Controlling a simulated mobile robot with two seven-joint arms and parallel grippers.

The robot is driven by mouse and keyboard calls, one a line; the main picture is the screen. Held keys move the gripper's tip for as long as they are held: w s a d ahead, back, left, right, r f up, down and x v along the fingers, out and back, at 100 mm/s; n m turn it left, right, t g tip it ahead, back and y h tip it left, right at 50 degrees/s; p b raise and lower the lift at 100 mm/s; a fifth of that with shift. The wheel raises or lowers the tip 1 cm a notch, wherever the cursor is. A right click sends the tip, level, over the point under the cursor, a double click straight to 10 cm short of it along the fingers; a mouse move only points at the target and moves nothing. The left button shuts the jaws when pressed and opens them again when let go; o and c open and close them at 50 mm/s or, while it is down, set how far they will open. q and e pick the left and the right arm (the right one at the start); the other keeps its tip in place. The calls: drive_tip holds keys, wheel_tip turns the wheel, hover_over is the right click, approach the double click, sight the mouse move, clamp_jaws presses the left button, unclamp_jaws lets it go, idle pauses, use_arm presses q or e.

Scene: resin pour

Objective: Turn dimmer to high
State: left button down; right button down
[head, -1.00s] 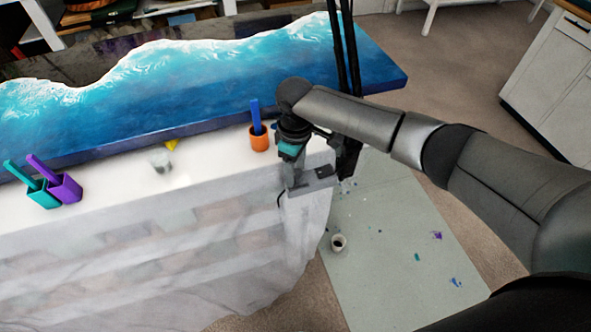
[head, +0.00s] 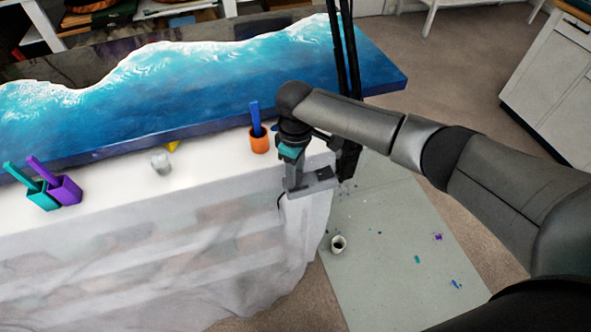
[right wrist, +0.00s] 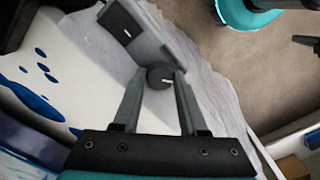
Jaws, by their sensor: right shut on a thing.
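My right gripper (head: 311,181) is at the right front corner of the draped table. In the right wrist view its two fingers (right wrist: 159,88) are shut on the knob, one on each side. In the head view the gripper hides the knob. My left gripper is not in view.
The white draped table (head: 215,160) carries a blue resin slab (head: 240,75). An orange cup (head: 259,143), a purple cup (head: 66,190), a teal cup (head: 42,196) and a small pale cup (head: 161,162) stand along its front. A cup (head: 338,243) is on the floor mat (head: 385,270).

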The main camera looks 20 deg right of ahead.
drive_tip(key=shift+r+m+p, duration=0.15)
drive_tip(key=shift+m+p, duration=0.35)
drive_tip(key=shift+p, duration=0.4)
drive_tip(key=m+p, duration=0.4)
drive_tip(key=p, duration=0.1)
drive_tip(key=shift+r, duration=0.1)
drive_tip(key=m+p, duration=0.3)
drive_tip(key=m, duration=0.1)
drive_tip(key=shift+m, duration=0.3)
drive_tip(key=m+p, duration=0.1)
drive_tip(key=m, duration=0.1)
drive_tip(key=shift+m, duration=0.4)
drive_tip(key=m+p, duration=0.1)
drive_tip(key=m, duration=0.1)
drive_tip(key=shift+m, duration=0.3)
drive_tip(key=m+p, duration=0.1)
drive_tip(key=m, duration=0.3)
drive_tip(key=shift+w+m, duration=0.1)
drive_tip(key=shift+m, duration=0.3)
drive_tip(key=shift+p, duration=0.3)
drive_tip(key=c, duration=0.7)
unclamp_jaws()
drive_tip(key=shift+f, duration=0.2)
drive_tip(key=shift+c, duration=0.2)
